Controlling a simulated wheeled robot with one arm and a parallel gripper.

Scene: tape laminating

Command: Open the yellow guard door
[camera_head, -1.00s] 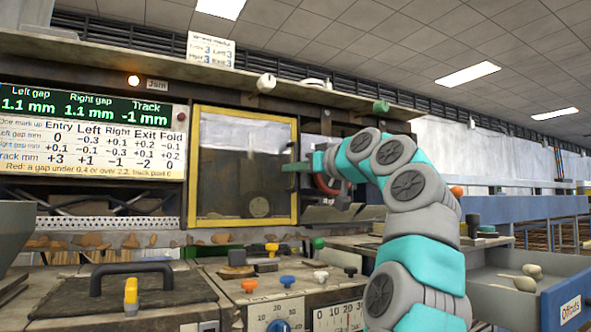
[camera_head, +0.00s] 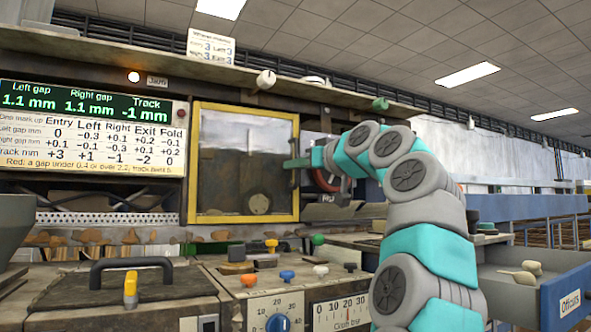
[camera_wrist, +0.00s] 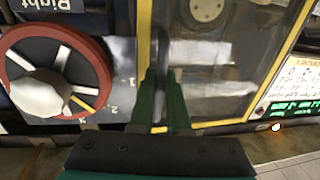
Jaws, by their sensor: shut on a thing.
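The yellow-framed guard door (camera_head: 245,219) stands in the middle of the machine front in the head view, with a clear pane. It looks closed, lying flush with the machine front. My gripper (camera_head: 290,164) reaches in from the right to the door's right edge. In the wrist view, the green fingers of my gripper (camera_wrist: 162,85) are shut on the grey upright handle (camera_wrist: 162,55) beside the yellow frame (camera_wrist: 142,65). The fingers hide part of the handle.
A red-rimmed handwheel (camera_wrist: 88,50) sits close beside the door's handle side. Below the door is a control panel with several coloured knobs (camera_head: 287,275). An open offcuts drawer (camera_head: 567,300) juts out at lower right. A gap display (camera_head: 90,105) is left of the door.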

